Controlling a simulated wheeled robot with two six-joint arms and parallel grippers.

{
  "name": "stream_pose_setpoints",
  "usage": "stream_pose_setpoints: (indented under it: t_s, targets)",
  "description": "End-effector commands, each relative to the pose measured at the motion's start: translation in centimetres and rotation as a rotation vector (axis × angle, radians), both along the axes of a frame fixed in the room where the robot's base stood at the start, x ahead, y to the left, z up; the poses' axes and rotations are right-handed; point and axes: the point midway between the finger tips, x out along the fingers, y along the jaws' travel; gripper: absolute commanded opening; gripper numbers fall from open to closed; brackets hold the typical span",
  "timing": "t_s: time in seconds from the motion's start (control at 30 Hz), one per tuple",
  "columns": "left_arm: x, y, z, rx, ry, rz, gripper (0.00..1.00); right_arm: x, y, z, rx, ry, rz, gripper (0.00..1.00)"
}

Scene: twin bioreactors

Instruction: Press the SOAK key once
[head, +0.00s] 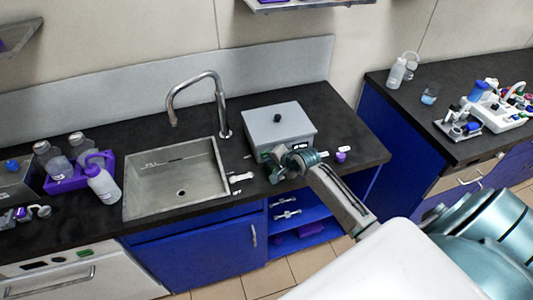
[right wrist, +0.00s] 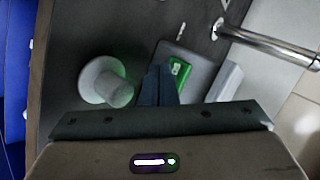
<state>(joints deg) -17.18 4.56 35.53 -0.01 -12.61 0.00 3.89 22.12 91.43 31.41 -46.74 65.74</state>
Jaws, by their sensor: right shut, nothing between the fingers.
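A grey box (head: 280,124) with a black knob on its lid stands on the dark counter, right of the sink. A small green patch and a pale label show low on its front. My right gripper (head: 277,165) is shut and empty, close in front of this box. In the right wrist view its closed fingers (right wrist: 158,76) overlap the edge of a grey surface with a lit green panel (right wrist: 180,70). I cannot tell whether they touch it. The SOAK key cannot be made out; the lettering is too small or hidden. My left gripper is not in view.
A sink (head: 180,178) with a tall faucet (head: 200,85) lies left of the box. A purple cap-like item (head: 341,156) stands to its right. A wash bottle (head: 103,183) stands left of the sink. A second counter with glassware is at right.

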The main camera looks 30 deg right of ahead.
Motion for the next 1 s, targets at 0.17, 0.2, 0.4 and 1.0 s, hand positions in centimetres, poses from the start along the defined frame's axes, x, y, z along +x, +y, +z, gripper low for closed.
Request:
stream_pose_setpoints:
  t_s: [0.17, 0.2, 0.4, 1.0]
  targets:
    - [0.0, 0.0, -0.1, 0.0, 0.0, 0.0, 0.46, 0.0, 0.0, -0.1, 0.0, 0.0, 0.0, 0.0]
    - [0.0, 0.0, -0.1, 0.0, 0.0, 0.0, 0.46, 0.0, 0.0, -0.1, 0.0, 0.0, 0.0, 0.0]
    - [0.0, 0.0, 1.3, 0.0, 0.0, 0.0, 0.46, -1.2, 0.3, 0.2, 0.0, 0.003, 0.0, 0.0]
    - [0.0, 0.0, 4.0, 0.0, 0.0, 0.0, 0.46, -4.9, 1.2, -0.1, 0.0, 0.0, 0.0, 0.0]
